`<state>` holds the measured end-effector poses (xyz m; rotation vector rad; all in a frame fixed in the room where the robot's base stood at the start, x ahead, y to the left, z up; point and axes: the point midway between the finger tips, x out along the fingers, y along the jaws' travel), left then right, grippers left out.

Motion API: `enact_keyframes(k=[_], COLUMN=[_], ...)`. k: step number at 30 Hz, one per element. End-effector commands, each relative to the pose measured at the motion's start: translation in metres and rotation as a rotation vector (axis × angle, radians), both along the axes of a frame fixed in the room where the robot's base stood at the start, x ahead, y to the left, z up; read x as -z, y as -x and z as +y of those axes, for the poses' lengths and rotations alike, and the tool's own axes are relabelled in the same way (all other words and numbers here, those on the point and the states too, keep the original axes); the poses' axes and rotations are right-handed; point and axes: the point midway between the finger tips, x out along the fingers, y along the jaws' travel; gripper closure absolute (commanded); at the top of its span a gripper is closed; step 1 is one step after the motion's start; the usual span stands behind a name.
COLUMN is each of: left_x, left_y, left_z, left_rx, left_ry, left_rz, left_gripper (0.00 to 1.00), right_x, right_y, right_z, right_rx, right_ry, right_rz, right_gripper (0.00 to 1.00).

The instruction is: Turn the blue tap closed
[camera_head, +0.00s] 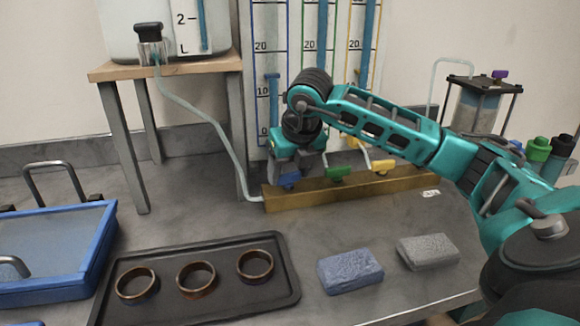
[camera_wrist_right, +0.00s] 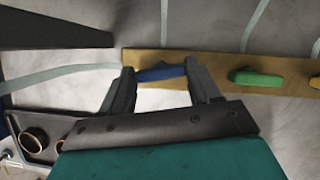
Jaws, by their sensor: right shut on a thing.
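The blue tap (camera_head: 288,182) is the leftmost of three taps on a brass-coloured bar (camera_head: 350,190). My right gripper (camera_head: 296,170) reaches down over it from above and mostly covers it in the head view. In the right wrist view the blue tap handle (camera_wrist_right: 158,74) lies between the two fingers of my right gripper (camera_wrist_right: 160,70), which is shut on it. The handle runs roughly along the bar there, slightly tilted. My left gripper is not in view.
A green tap (camera_head: 339,174) and a yellow tap (camera_head: 382,166) sit to the right on the bar. Gauge tubes rise behind. A black tray (camera_head: 200,307) with three rings, a blue sponge (camera_head: 350,270), a grey block (camera_head: 428,251) and a blue-rimmed basin (camera_head: 100,245) stand in front.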

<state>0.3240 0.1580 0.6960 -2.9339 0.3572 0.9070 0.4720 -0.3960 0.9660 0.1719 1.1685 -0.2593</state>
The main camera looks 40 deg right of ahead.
Motion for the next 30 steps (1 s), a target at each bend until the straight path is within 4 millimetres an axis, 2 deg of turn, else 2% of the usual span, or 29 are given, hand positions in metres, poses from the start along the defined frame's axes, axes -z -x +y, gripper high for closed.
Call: enact_keyframes(k=[12,29,30], left_x=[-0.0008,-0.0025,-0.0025], left_y=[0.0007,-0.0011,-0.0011], left_z=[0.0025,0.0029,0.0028], left_rx=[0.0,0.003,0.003], left_ry=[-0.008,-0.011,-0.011], left_rz=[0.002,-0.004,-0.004], left_gripper=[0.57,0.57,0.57], right_x=[-0.0006,-0.0003,-0.0003], right_y=[-0.0005,-0.0005,-0.0005], right_z=[0.0011,0.0011,0.001], right_rx=[0.198,0.229,0.229], right_ry=[-0.001,-0.002,-0.002], right_rz=[0.0,0.0,0.0], right_gripper=[0.69,0.69,0.36])
